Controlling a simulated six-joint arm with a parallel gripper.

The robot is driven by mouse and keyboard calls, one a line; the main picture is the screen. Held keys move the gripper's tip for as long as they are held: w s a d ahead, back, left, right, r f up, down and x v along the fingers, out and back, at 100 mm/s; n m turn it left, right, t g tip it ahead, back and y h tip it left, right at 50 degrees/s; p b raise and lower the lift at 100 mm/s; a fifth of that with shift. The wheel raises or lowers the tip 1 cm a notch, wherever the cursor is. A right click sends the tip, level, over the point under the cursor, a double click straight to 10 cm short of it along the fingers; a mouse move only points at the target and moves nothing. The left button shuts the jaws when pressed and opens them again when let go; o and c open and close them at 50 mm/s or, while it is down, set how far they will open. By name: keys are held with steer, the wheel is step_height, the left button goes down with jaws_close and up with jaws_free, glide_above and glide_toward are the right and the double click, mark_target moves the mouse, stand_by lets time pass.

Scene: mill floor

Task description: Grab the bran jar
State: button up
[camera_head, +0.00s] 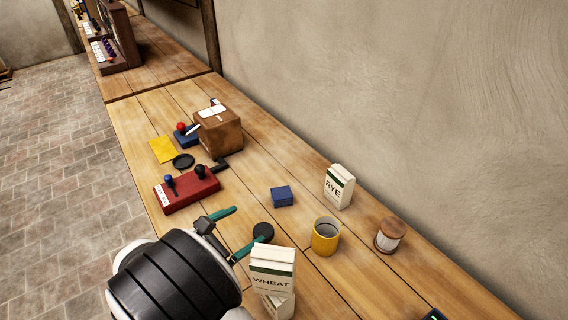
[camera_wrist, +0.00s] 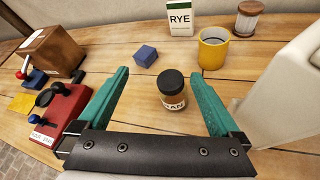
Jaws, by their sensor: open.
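The bran jar (camera_wrist: 173,92) is a small brown jar with a black lid and a white label, of which the letters "AN" show. It stands upright on the wooden table, between and beyond my open green fingers in the wrist view. In the head view only its black lid (camera_head: 263,231) shows clearly, with my gripper (camera_head: 230,232) beside it and the wheat carton in front. My gripper also shows in the wrist view (camera_wrist: 160,95), fingers spread wide, holding nothing.
A white wheat carton (camera_head: 272,263) stands close to the right finger. Beyond are a yellow mug (camera_head: 326,238), a rye carton (camera_head: 338,187), a blue box (camera_head: 281,196) and a wooden-lidded jar (camera_head: 390,235). A red lever box (camera_head: 187,190) and a brown box (camera_head: 219,133) lie left.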

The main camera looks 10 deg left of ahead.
mark_target(270, 229)
steer(key=s+a+f+n, duration=0.2)
steer(key=s+f+n, duration=0.2)
steer(key=s+f, duration=0.1)
steer(key=shift+t, duration=0.4)
steer(key=x, duration=1.5)
steer(key=shift+w+d, duration=0.1)
steer(key=shift+d, duration=0.35)
jaws_close()
